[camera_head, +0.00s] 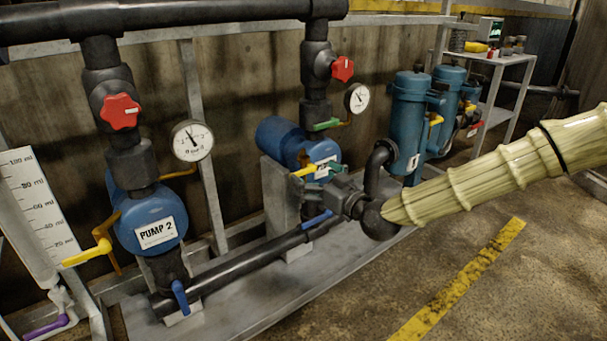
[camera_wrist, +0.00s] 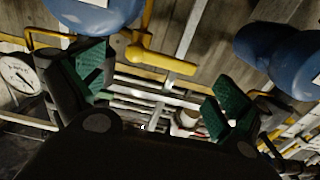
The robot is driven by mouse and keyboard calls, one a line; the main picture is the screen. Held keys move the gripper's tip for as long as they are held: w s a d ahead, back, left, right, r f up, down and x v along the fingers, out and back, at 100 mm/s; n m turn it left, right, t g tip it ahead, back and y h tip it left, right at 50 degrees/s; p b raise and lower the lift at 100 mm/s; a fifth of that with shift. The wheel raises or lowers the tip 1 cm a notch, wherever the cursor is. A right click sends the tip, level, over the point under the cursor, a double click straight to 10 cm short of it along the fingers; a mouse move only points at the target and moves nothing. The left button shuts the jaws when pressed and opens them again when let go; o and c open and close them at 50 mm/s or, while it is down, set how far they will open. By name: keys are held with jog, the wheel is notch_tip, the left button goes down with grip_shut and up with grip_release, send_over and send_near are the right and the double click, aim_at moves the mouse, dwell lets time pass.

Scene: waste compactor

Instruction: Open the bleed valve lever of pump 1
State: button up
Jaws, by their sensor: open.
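Pump 1 (camera_head: 290,140) is the blue pump in the middle of the head view, with its white label partly hidden by my gripper. Its yellow lever (camera_head: 303,171) sticks out at the pump's front. My gripper (camera_head: 322,174) is open beside this lever, with green-padded fingers. In the wrist view, the yellow lever (camera_wrist: 160,61) lies across the gap between the two fingers of my gripper (camera_wrist: 165,78). Neither finger is visibly closed on it.
Pump 2 (camera_head: 150,212) stands left with its own yellow lever (camera_head: 88,252). A black pipe (camera_head: 250,262) and blue lever (camera_head: 318,220) lie low by my gripper. A green lever (camera_head: 327,125) and gauge (camera_head: 357,98) are above. Teal filters (camera_head: 408,112) stand right. The front floor is clear.

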aim_at(305, 170)
jog(key=shift+b+x, duration=0.45)
jog(key=shift+x, duration=1.75)
jog(key=c, duration=1.4)
jog(key=shift+c, duration=0.2)
